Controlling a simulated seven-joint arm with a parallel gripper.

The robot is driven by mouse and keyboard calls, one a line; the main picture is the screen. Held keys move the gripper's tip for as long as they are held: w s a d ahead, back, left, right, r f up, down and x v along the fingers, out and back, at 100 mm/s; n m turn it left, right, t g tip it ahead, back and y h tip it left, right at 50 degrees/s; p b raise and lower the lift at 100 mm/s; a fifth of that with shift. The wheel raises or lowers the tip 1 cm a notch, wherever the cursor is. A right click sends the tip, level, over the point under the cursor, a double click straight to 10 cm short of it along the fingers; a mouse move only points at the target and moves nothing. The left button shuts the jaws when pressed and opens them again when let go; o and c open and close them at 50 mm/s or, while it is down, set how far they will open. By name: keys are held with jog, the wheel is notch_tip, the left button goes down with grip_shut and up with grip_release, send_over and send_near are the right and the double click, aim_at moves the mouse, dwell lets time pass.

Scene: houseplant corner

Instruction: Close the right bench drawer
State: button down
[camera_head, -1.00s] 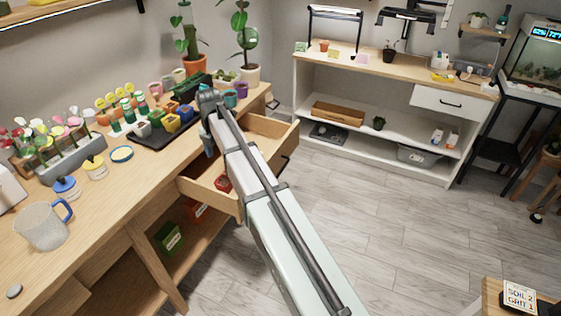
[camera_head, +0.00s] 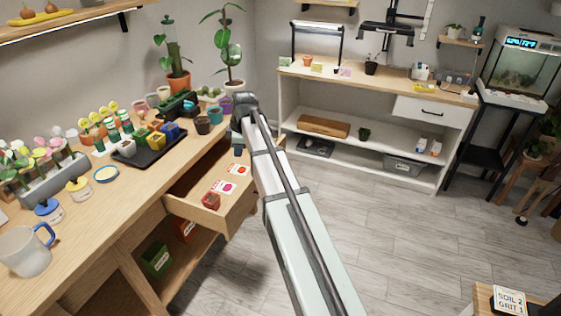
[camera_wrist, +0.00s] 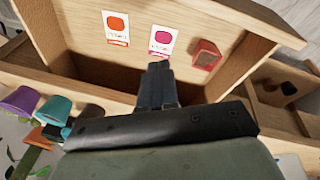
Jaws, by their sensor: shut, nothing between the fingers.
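The right bench drawer (camera_head: 186,204) is pulled out from the wooden bench. Two seed packets, one orange-marked (camera_head: 238,170) and one pink-marked (camera_head: 223,186), lie in it with a small red block-like item (camera_head: 211,201). My arm hides part of the drawer's front and its handle. My gripper (camera_head: 238,150) is shut and empty, over the drawer area in the head view. In the wrist view, my closed fingers (camera_wrist: 157,84) overlap the drawer interior (camera_wrist: 85,65), just below the packets in the picture. Whether they touch the drawer cannot be told.
Pots and a black tray (camera_head: 150,158) crowd the bench top (camera_head: 128,185) left of my gripper. A mug (camera_head: 24,252) stands at the near left. A green box (camera_head: 156,260) sits on the shelf below. The floor (camera_head: 390,240) to the right is clear.

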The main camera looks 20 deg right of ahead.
jog(key=s+d+r+m+t, duration=0.15)
jog(key=d+m+t, duration=0.35)
jog(key=d+m, duration=1.7)
notch_tip(320, 180, down, 10)
jog(key=w+a+f, duration=0.3)
jog(key=w+f, duration=0.4)
jog(key=w, duration=0.1)
jog(key=shift+w+a, duration=0.15)
jog(key=shift+w, duration=0.15)
jog(key=shift+w, duration=0.1)
send_over(235, 159)
jog(key=shift+s, duration=0.2)
